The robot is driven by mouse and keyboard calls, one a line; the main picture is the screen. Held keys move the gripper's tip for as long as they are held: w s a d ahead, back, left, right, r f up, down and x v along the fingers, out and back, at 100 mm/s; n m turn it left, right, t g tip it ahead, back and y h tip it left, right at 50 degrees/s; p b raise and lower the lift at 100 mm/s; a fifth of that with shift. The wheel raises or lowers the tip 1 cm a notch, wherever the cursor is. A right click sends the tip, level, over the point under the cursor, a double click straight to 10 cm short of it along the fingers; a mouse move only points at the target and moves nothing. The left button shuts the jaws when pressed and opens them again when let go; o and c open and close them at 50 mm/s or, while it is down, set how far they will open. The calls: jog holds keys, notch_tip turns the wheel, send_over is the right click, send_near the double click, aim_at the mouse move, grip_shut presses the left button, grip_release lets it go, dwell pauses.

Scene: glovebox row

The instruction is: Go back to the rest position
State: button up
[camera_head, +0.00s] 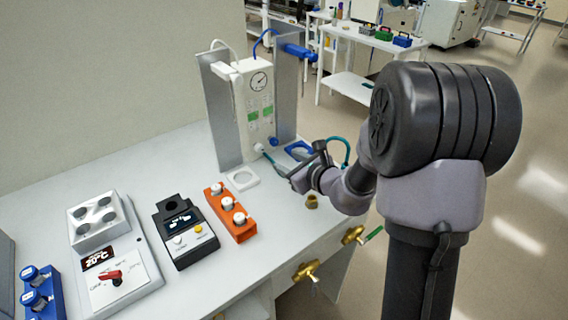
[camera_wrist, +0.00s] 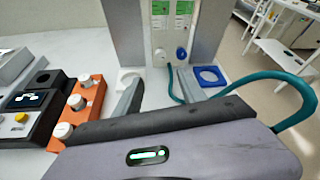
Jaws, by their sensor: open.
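My gripper (camera_head: 301,165) is held out over the right part of the white bench (camera_head: 150,165), in front of the white gauge unit (camera_head: 258,100). A teal hose (camera_wrist: 265,78) runs from the gauge unit and loops around to the right. It passes behind or near the fingers; whether it touches them I cannot tell.
A white ring (camera_head: 242,179) and a blue square ring (camera_wrist: 209,75) lie by the gauge unit. An orange block with white-capped vials (camera_head: 230,213), a black instrument (camera_head: 183,232) and a hotplate (camera_head: 117,272) stand left. Brass valves (camera_head: 307,271) project from the bench front. Floor is open at right.

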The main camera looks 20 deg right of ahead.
jog(key=shift+w, duration=0.2)
jog(key=s+a+r+n+g+y, duration=0.3)
jog(key=s+a+r+n, duration=0.2)
jog(key=s+a+n, duration=0.3)
jog(key=s+a+r+n+g+y, duration=0.2)
jog(key=s+a+r+n+g, duration=0.1)
jog(key=s+a+r+n, duration=0.5)
jog(key=s+d+f+n+h, duration=0.1)
jog(key=s+d+n+h, duration=0.1)
jog(key=s, duration=0.3)
jog(key=s+d+f+n+h, duration=0.1)
jog(key=s+d+n+h, duration=0.1)
jog(key=s+n, duration=0.2)
jog(key=s+d+f+n+g+h, duration=0.1)
jog(key=s+d+n+h, duration=0.1)
jog(key=s, duration=0.5)
jog(key=shift+s+d+n+h, duration=0.35)
jog(key=shift+s+n+h, duration=0.05)
jog(key=shift+n, duration=0.5)
